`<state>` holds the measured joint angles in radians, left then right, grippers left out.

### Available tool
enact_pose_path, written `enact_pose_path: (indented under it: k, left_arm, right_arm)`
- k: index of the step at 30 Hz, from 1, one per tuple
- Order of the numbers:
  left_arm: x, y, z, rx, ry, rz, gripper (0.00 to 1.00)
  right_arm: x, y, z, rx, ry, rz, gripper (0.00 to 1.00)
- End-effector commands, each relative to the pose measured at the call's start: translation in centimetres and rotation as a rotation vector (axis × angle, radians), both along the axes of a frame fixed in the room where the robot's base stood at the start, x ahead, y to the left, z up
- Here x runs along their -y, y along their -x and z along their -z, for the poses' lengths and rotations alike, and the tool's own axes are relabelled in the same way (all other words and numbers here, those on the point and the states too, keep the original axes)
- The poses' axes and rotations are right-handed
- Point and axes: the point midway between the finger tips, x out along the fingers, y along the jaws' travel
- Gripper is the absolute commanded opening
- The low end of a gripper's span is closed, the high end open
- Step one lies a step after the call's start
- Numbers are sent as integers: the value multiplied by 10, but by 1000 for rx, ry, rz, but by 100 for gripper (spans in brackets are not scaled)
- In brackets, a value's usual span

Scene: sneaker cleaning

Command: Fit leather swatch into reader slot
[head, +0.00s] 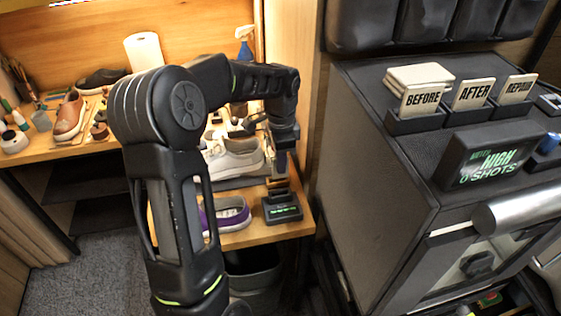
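The reader (283,212) is a small black box with a green lit display, standing near the front right corner of the wooden bench. My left gripper (277,176) points down just above it. It looks shut on a small tan leather swatch (278,184), whose lower edge is at the top of the reader. The slot is hidden, so I cannot tell whether the swatch is inside it or just above it. My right gripper is not in view.
White sneakers (232,155) stand left of my gripper, with a purple shoe (228,214) in front. A dark cabinet (385,150) with BEFORE, AFTER and REPAIR cards rises on the right. A dark bin (252,272) is below the bench edge.

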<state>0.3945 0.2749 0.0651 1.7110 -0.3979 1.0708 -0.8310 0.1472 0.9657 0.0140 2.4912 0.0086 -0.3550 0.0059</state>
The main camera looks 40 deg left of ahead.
Motion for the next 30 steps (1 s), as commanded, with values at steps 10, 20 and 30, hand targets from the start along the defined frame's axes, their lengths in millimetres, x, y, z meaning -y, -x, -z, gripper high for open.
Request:
enact_pose_path:
  k: [10,20,30]
  left_arm:
    - [0,1,30,-3,0,-1,0]
    - [-1,0,54,-1,-1,-1,0]
    - [0,0,57,-1,0,-1,0]
  right_arm:
    - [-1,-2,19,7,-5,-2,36]
    - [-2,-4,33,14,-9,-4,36]
    - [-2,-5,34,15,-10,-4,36]
